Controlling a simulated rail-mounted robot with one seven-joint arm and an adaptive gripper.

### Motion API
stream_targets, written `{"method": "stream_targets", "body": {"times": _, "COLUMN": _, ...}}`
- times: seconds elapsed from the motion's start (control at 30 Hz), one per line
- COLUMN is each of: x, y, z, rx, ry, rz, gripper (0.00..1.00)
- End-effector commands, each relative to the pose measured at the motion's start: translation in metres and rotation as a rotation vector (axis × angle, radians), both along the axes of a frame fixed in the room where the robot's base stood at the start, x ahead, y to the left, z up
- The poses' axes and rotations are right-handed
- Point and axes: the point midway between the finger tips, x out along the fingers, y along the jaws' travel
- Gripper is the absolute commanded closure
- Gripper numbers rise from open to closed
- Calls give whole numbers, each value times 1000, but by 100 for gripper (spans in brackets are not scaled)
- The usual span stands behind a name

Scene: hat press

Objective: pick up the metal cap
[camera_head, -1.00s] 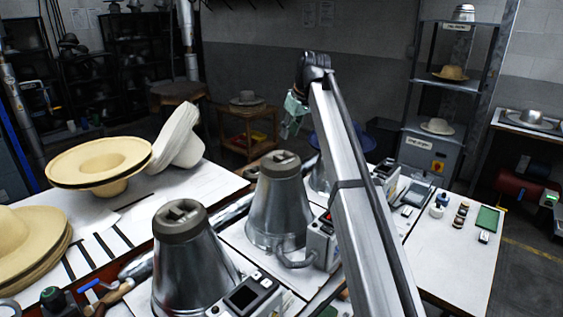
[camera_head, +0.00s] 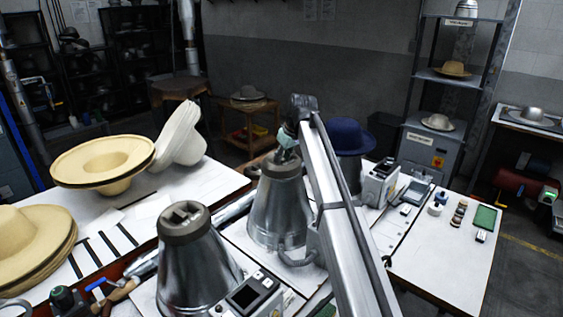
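Two metal cones stand on the white table, each topped by a grey metal cap with a raised block. The nearer cap (camera_head: 185,222) is in full view. The farther cap (camera_head: 270,168) sits on the cone (camera_head: 277,215) right beside my arm, and its top is partly covered by my gripper (camera_head: 286,156). My gripper points down at this cap's top. Its fingers are small and dark here, so I cannot tell whether they touch the cap or are open.
A blue hat (camera_head: 347,137) stands behind my arm. Tan hats (camera_head: 102,160) and a tilted white hat (camera_head: 180,135) lie on the left. A control box (camera_head: 250,297) stands in front. The right table end (camera_head: 440,255) has free room around small items.

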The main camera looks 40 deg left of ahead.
Motion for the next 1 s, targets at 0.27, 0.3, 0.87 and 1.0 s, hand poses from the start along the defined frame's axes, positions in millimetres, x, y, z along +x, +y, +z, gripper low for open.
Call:
{"method": "stream_targets", "body": {"times": 0.27, "x": 0, "y": 3, "z": -7, "rx": 0, "ry": 0, "rz": 0, "gripper": 69}}
{"method": "stream_targets", "body": {"times": 0.3, "x": 0, "y": 2, "z": -7, "rx": 0, "ry": 0, "rz": 0, "gripper": 76}}
{"method": "stream_targets", "body": {"times": 0.87, "x": 1, "y": 3, "z": -1, "rx": 4, "ry": -2, "rz": 0, "gripper": 100}}
{"method": "stream_targets", "body": {"times": 1.0, "x": 1, "y": 4, "z": 10, "rx": 5, "ry": -3, "rz": -1, "gripper": 100}}
